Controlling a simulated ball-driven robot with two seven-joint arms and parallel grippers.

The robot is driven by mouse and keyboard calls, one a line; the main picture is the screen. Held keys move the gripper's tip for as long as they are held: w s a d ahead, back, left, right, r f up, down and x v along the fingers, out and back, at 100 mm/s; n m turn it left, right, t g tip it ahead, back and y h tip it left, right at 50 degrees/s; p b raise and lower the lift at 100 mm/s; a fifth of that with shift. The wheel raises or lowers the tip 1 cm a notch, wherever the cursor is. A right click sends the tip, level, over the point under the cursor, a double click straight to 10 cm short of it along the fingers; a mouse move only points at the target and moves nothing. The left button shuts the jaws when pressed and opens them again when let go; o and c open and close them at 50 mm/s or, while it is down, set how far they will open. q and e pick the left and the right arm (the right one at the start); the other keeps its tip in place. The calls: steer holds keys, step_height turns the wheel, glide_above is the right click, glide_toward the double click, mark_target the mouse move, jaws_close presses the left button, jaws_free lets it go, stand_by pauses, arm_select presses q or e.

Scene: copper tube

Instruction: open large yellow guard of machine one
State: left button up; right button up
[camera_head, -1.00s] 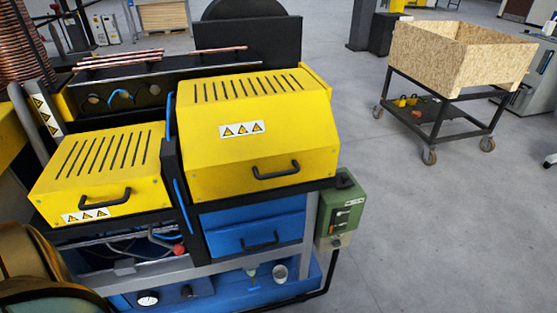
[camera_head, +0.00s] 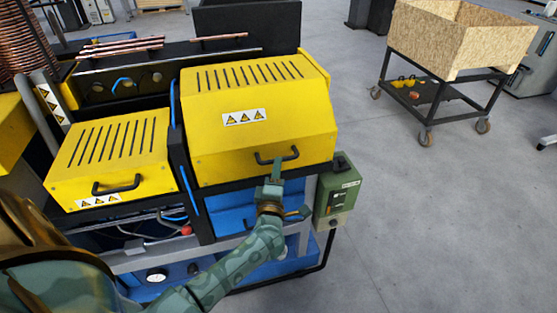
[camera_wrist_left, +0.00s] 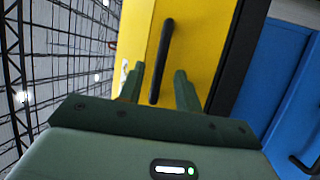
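The large yellow guard (camera_head: 255,110) of the machine is shut, with slots on top, a warning label and a black handle (camera_head: 277,157) low on its front. My left gripper (camera_head: 275,172) is just below and in front of this handle. In the left wrist view, the left gripper's two fingers (camera_wrist_left: 158,88) are apart, and the black handle (camera_wrist_left: 163,62) of the yellow guard (camera_wrist_left: 200,45) runs between them. The fingers do not look closed on it. My right gripper is in neither view.
A smaller yellow guard (camera_head: 110,160) with its own handle is to the left. A green control box (camera_head: 337,200) hangs at the machine's right corner. Copper tubes (camera_head: 120,48) lie on top at the back. A wooden crate on a wheeled cart (camera_head: 455,40) stands right; the floor between is clear.

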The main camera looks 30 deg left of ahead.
arm_select(q)
steer(key=shift+x, duration=2)
